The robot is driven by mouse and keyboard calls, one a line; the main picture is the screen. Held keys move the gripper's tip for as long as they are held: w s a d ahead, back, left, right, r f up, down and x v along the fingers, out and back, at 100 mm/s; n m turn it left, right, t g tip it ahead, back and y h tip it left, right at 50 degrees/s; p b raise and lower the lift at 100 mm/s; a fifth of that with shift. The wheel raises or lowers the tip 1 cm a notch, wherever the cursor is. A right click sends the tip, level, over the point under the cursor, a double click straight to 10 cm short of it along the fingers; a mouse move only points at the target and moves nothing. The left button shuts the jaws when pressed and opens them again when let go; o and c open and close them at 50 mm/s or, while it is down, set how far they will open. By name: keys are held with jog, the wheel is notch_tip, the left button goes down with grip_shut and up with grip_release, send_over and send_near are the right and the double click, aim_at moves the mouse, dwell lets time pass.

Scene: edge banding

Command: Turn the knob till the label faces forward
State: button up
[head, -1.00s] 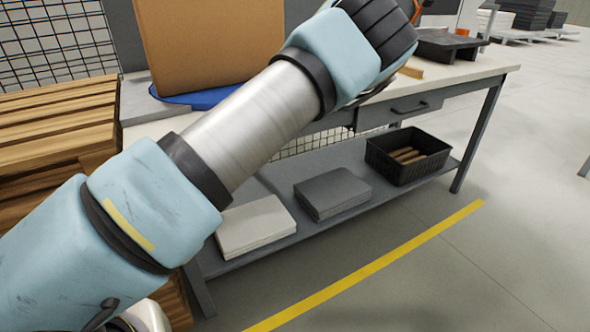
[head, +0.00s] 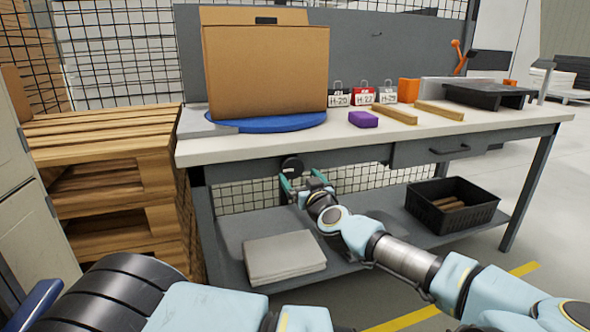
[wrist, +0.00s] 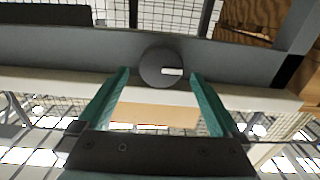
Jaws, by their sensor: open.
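A dark round knob (head: 291,166) sits on the front edge rail of the workbench, below the turntable. In the wrist view the knob (wrist: 158,66) shows a white pointer mark toward its right side. My gripper (head: 302,181) is open, its teal fingers pointing at the knob. In the wrist view the fingertips stand on either side of the knob with gaps; I cannot tell whether they reach past its face. A tall brown cardboard box (head: 265,72) stands on a blue turntable (head: 270,124). No label shows on the box's visible face.
The workbench (head: 225,152) also holds several small tagged items, a purple block (head: 363,119), wooden strips and a black tray (head: 487,95). Wooden pallets (head: 105,150) stand close on the left. A lower shelf holds grey sheets (head: 283,257) and a black crate (head: 452,205).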

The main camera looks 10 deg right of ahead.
aim_at(294, 170)
jog(key=w, duration=0.4)
jog(key=w+a, duration=0.1)
jog(key=w, duration=0.1)
jog(key=shift+c, duration=0.2)
jog(key=c, duration=1.1)
jog(key=shift+m, duration=0.3)
jog(key=m, duration=0.3)
jog(key=shift+f+b, duration=0.1)
jog(key=shift+b, duration=0.25)
jog(key=m, duration=0.5)
jog(key=shift+a, duration=0.1)
jog(key=shift+m, duration=0.3)
